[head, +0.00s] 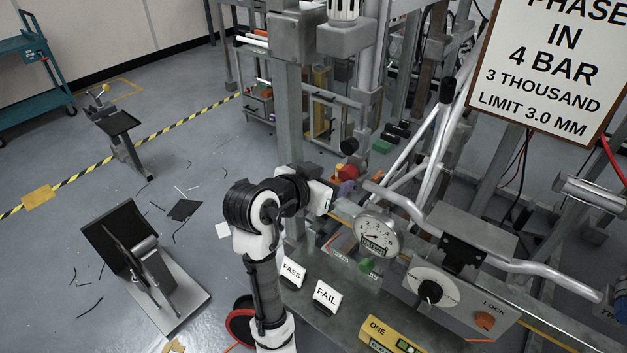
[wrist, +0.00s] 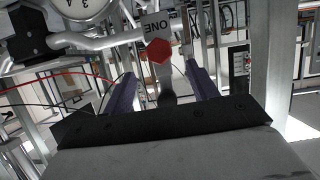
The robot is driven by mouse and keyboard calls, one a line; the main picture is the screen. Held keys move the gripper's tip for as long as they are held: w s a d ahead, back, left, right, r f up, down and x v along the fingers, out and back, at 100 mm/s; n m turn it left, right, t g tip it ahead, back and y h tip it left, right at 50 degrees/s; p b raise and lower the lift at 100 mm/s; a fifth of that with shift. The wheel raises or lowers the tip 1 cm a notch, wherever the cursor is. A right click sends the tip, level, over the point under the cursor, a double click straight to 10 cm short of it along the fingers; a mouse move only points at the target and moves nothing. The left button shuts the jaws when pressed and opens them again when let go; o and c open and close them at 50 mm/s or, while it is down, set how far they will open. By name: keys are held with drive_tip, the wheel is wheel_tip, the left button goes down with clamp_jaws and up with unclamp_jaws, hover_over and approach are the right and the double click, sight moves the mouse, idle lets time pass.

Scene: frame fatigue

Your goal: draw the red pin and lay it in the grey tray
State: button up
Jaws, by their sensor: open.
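The red pin shows its six-sided red head (wrist: 158,51) in the wrist view, in front of an upside-down plate (wrist: 156,24) reading ONE. My gripper (wrist: 163,78) has its two purple fingers spread apart. The red head appears between and beyond the fingertips, and neither finger visibly touches it. In the head view my gripper (head: 344,186) is at the frame behind the dial gauge, close to a small red part (head: 347,171), probably the pin head. My arm partly hides this spot. I cannot make out the grey tray for certain in either view.
A dial gauge (head: 377,237), a bent grey bar (head: 520,267) and a control box (head: 446,295) stand right of my gripper. Steel posts (head: 290,110) rise behind. Floor at left has stands (head: 150,270) and scraps.

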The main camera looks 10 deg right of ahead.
sight(344, 174)
drive_tip(key=p+x, duration=0.1)
drive_tip(key=x, duration=0.5)
drive_tip(key=shift+w+d, duration=0.1)
drive_tip(key=c, duration=1.1)
drive_tip(key=shift+c, duration=0.3)
